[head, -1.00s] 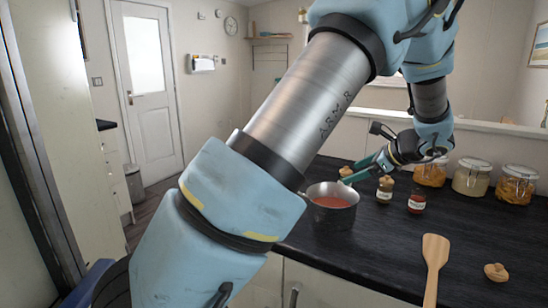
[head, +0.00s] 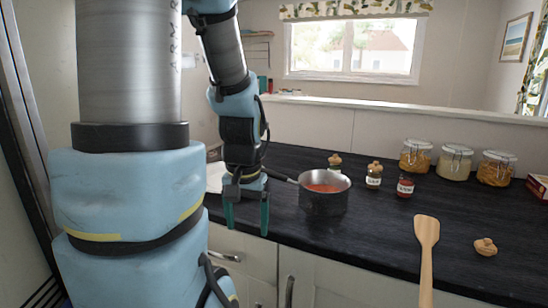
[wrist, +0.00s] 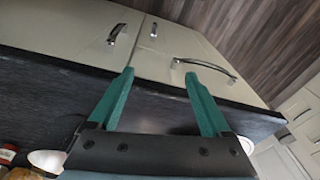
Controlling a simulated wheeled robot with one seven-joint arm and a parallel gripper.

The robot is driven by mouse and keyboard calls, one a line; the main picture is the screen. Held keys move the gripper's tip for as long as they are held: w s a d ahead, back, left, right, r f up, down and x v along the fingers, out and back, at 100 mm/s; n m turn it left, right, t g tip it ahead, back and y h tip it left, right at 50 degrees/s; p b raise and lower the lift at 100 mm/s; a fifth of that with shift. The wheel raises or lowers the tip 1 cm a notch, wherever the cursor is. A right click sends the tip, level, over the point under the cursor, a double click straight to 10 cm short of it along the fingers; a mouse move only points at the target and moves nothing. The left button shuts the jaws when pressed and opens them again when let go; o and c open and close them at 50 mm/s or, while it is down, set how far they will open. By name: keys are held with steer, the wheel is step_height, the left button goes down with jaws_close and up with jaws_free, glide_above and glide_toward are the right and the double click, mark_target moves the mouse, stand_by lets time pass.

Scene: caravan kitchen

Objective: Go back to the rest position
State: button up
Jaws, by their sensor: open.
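My gripper (head: 247,222) is open and empty in the head view, with its green fingers pointing down near the front edge of the dark counter, left of the pot. It also shows in the wrist view (wrist: 160,85), with the fingers apart and nothing between them. Cabinet fronts and the floor lie beyond the fingertips there. My arm hangs down from the upper left in the head view and hides part of the counter and wall.
Small jars (head: 374,178), larger glass jars (head: 455,165), a wooden spatula (head: 427,245) and a cork stopper (head: 485,247) are on the counter (head: 380,230). Cabinets (head: 320,275) lie below its edge.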

step_height(320, 180, up, 15)
steer(key=s+n+p, duration=0.1)
steer(key=p, duration=1.4)
steer(key=shift+s+a+r+p, duration=0.15)
steer(key=shift+a+p, duration=0.1)
steer(key=shift+p, duration=0.15)
